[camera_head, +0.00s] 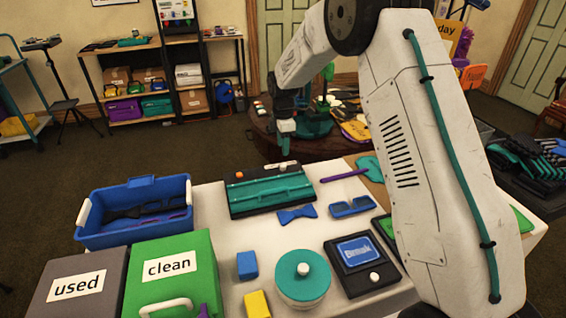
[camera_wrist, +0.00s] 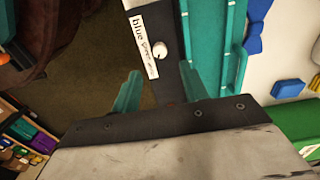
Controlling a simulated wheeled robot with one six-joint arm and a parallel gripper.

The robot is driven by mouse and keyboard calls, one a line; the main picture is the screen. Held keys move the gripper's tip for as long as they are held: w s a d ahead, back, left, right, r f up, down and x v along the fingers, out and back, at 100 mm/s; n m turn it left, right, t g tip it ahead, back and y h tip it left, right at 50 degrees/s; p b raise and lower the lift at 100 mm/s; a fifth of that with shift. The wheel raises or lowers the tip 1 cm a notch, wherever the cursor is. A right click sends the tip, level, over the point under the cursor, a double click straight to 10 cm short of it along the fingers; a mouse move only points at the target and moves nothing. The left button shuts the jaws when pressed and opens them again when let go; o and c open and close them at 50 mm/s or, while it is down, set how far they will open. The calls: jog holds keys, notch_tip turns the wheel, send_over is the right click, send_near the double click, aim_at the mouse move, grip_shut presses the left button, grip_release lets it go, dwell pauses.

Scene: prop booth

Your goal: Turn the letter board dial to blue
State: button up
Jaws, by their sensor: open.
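The letter board (camera_head: 233,203) is a black-framed panel with teal inside, lying on the white table. On its far edge is a small white round dial (camera_head: 283,168) beside a white label. In the wrist view the dial (camera_wrist: 159,52) sits right of the label (camera_wrist: 144,47), which reads "blue", "green" and a further word too small to read. Which word the dial points to cannot be told. My gripper (camera_head: 285,138) is open and empty beyond the board's far edge. In the wrist view its teal fingers (camera_wrist: 160,88) are apart, with the dial ahead between them.
A "Break" screen box (camera_head: 361,250), a teal round tin (camera_head: 302,278), a blue bin (camera_head: 130,235) and "clean" (camera_head: 190,252) and "used" (camera_head: 80,285) boxes stand nearer.

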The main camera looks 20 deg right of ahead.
aim_at(283, 165)
notch_tip(283, 165, down, 8)
jog(key=shift+r, duration=0.1)
dwell(0.4)
grip_shut()
